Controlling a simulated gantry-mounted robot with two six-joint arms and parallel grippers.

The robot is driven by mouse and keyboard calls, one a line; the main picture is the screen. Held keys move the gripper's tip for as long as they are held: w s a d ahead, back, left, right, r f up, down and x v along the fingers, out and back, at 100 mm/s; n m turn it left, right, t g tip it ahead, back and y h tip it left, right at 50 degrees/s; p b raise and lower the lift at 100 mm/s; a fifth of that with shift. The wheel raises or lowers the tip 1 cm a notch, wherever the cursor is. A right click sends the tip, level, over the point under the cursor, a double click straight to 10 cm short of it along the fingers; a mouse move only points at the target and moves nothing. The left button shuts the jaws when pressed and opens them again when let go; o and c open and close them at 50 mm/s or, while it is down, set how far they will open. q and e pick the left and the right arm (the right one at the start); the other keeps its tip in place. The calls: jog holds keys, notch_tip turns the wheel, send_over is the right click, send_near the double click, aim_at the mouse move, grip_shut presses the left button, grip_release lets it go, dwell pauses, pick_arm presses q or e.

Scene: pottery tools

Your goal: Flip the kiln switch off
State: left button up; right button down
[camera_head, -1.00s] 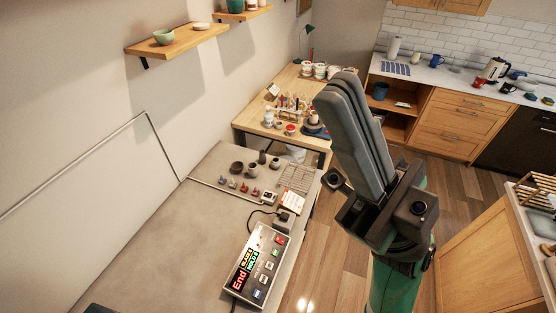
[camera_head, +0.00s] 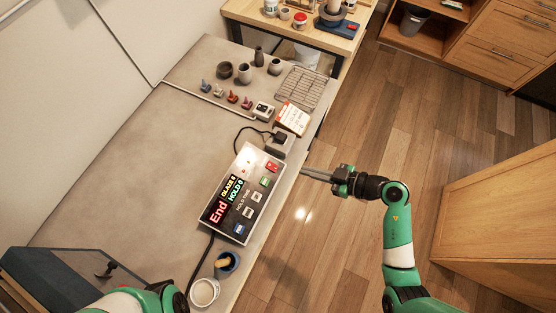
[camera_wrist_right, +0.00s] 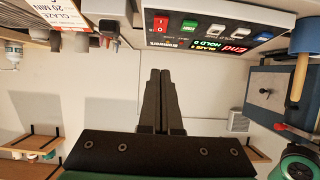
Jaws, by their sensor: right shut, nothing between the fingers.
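The kiln controller box (camera_head: 243,195) lies on the grey table near its right edge. Its lit display (camera_head: 225,199) shows a red "End" with yellow and green lines. The red kiln switch (camera_head: 271,166) is at the box's far right corner. It also shows in the right wrist view (camera_wrist_right: 160,24), with white marks; I cannot tell which side is pressed. My right gripper (camera_head: 304,171) is shut and empty, just right of the switch and apart from it, fingers pointing left. In the right wrist view its fingertips (camera_wrist_right: 160,71) show below the switch.
A plug block (camera_head: 279,143) with a black cable and a white-and-orange card box (camera_head: 293,118) stand beyond the controller. A wire rack (camera_head: 303,88), small pots and coloured cones are farther back. Table left of the controller is clear.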

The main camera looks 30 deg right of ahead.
jog(key=shift+d, duration=0.2)
jog(key=shift+f, duration=0.1)
jog(key=b, duration=0.5)
send_over(278, 169)
jog(key=s, duration=0.1)
notch_tip(278, 169, down, 5)
jog(key=shift+d+r, duration=0.15)
jog(key=shift+r, duration=0.05)
jog(key=f+b, duration=0.1)
jog(key=f, duration=0.2)
jog(key=shift+w+a+b, duration=0.2)
jog(key=shift+w+b, duration=0.15)
jog(key=shift+w+f, duration=0.1)
